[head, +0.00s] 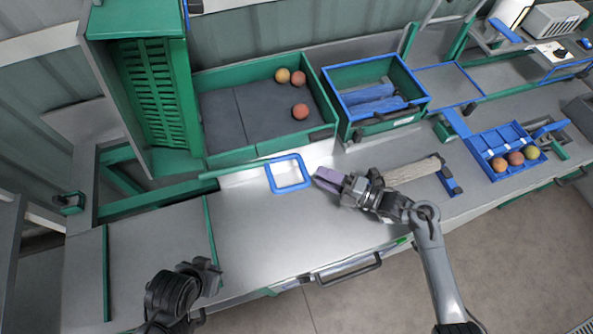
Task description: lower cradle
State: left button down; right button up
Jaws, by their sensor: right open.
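No part is plainly marked as the cradle, and I cannot tell which one it is. A small blue square frame (288,173) lies on the steel bench. My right gripper (328,180) is just right of this frame, apart from it, over the bench. Its purple-tipped end points left; the jaws are open and I see nothing held. My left gripper (208,272) is dark and low at the left, over the bench's front part; its jaws are not clear.
A tan bar (412,171) lies right of my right gripper. The steel bench (255,225) is clear in the middle.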

aim_at(303, 166)
jog(key=shift+x, duration=3.55)
grip_shut()
